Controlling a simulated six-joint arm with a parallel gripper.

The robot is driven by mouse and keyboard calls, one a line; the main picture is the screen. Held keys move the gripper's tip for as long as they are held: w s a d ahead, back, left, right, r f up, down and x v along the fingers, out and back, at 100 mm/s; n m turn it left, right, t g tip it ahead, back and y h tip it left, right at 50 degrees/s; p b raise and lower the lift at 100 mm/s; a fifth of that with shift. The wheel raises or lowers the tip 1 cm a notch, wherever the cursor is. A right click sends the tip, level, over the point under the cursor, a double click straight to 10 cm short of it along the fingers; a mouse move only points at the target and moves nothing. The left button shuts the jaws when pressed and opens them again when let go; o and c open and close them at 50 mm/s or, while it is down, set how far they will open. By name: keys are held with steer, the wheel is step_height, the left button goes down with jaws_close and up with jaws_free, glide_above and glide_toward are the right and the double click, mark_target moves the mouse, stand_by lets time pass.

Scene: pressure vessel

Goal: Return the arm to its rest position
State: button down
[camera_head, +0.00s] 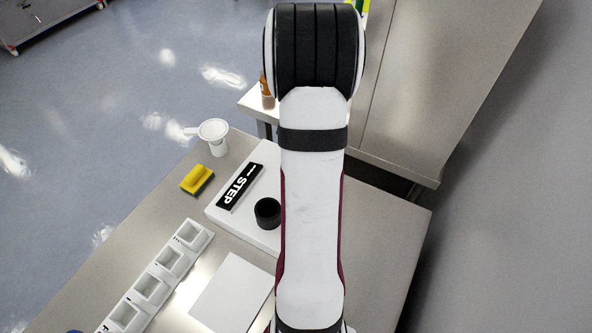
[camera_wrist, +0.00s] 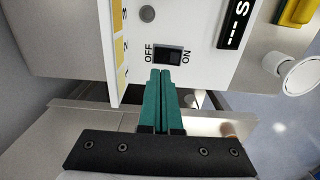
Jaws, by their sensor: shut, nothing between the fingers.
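My gripper (camera_wrist: 160,73) has two green fingers, pressed together and empty in the wrist view. Their tips are just below a black rocker switch (camera_wrist: 168,55) marked OFF and ON, on a white panel. I cannot tell whether they touch it. In the head view my white arm (camera_head: 312,200) stretches up the middle of the picture and the gripper is out of sight. The white device (camera_head: 225,215) beside the arm has a black STEP label (camera_head: 240,187) and a black round part (camera_head: 267,213).
On the metal table (camera_head: 375,250) are a yellow sponge (camera_head: 197,179), a white funnel-like piece (camera_head: 214,134), a white tray (camera_head: 150,290) with several compartments and a white plate (camera_head: 230,295). An orange bottle (camera_head: 266,90) stands behind. The table right of my arm is clear.

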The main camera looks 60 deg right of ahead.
stand_by(0.3)
steer(key=w+a+r+n, duration=0.2)
steer(key=w+a+r, duration=0.1)
steer(key=a, duration=0.5)
steer(key=w+a+r+n, duration=0.2)
steer(key=w+a+r, duration=0.1)
steer(key=a, duration=0.5)
steer(key=s+a+r+n+y, duration=0.1)
steer(key=s+a+n, duration=0.3)
steer(key=a, duration=0.7)
steer(key=s+a+r+n, duration=0.1)
steer(key=s+a+n, duration=0.3)
steer(key=s+a, duration=0.4)
steer(key=a, duration=0.3)
steer(key=shift+s+a+r+y, duration=0.15)
steer(key=shift+a+r+y, duration=0.1)
steer(key=shift+y, duration=0.15)
